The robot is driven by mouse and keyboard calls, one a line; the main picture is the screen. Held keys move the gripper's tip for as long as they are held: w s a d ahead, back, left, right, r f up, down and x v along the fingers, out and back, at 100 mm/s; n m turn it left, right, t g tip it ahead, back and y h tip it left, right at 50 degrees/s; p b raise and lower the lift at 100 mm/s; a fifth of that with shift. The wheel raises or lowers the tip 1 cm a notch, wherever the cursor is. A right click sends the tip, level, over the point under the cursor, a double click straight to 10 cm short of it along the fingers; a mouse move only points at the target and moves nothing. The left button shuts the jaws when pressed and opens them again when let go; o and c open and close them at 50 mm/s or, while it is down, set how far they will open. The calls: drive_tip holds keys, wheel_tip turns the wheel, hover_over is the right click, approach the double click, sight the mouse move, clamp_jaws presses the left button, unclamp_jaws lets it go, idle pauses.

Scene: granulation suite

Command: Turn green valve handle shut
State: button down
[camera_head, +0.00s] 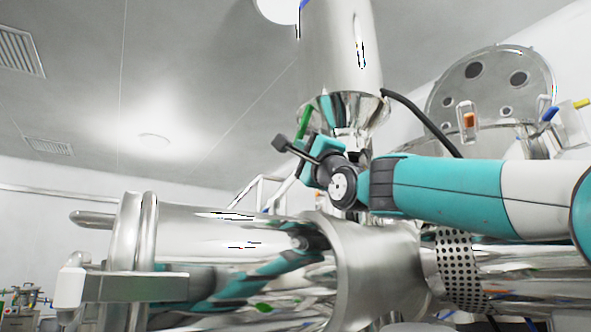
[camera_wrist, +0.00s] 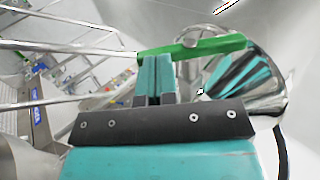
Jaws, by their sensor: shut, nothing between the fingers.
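The green valve handle (camera_wrist: 205,47) is a long bar lying nearly level across the upper middle of the wrist view, beside the shiny cone. In the head view the green handle (camera_head: 304,122) shows as a short, steep strip left of the cone (camera_head: 362,112). My gripper (camera_wrist: 155,60) is shut, its two teal fingers pressed together with nothing between them. Its tips are at the left part of the handle and overlap its lower edge in the wrist view. I cannot tell whether they touch it. The valve body is mostly hidden in both views.
A steel hopper (camera_head: 345,45) rises above the cone. A large horizontal steel vessel (camera_head: 385,270) lies below my arm. A round lid with ports (camera_head: 492,82) stands at the right. Metal rails (camera_wrist: 60,48) run along the left of the wrist view. The upper left is open room.

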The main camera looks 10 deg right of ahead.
drive_tip(key=shift+w+a+r+t, duration=0.15)
drive_tip(key=shift+w+a+r, duration=0.1)
drive_tip(key=shift+w, duration=0.25)
drive_tip(key=shift+w+a+r+t, duration=0.1)
drive_tip(key=shift+w+a+r, duration=0.1)
drive_tip(key=shift+w, duration=0.3)
drive_tip(key=shift+w+a+r+t, duration=0.15)
drive_tip(key=shift+w+a, duration=0.1)
drive_tip(key=shift+w, duration=0.25)
drive_tip(key=shift+w+r, duration=0.1)
drive_tip(key=shift+w, duration=0.05)
drive_tip(key=b+v, duration=1)
drive_tip(key=v, duration=0.6)
drive_tip(key=shift+f, duration=0.35)
drive_tip(key=shift+s+d+f, duration=0.2)
drive_tip(key=shift+s+f, duration=0.1)
